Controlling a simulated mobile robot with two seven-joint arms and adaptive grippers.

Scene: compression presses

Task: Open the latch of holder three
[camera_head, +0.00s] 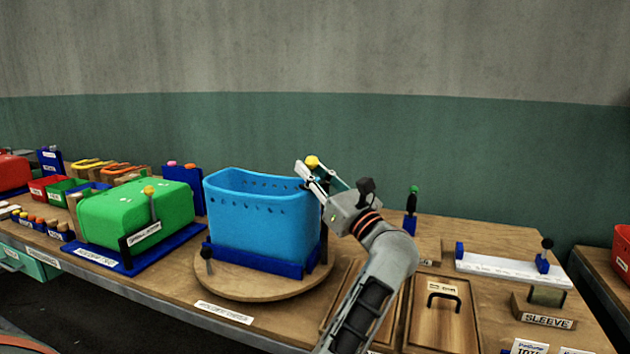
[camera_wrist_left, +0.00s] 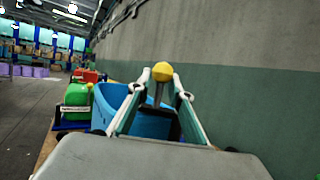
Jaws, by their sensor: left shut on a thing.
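A light-blue perforated bin (camera_head: 262,215) sits in a dark-blue holder frame (camera_head: 262,262) on a round wooden turntable (camera_head: 262,288). A yellow ball knob (camera_head: 312,161) stands at the bin's back right; it also shows in the left wrist view (camera_wrist_left: 162,71), on a pale stem. My left gripper (camera_head: 309,172) reaches over the bin's right rim, its fingers shut around the stem just below the knob. A black-knobbed lever (camera_head: 207,253) stands at the holder's left front corner. My right gripper is not in view.
A green block (camera_head: 135,213) in a blue holder stands to the left, with a yellow-tipped lever (camera_head: 149,191). A wooden panel with a black handle (camera_head: 443,298) and a white rail (camera_head: 510,269) lie to the right. A wall runs behind the table.

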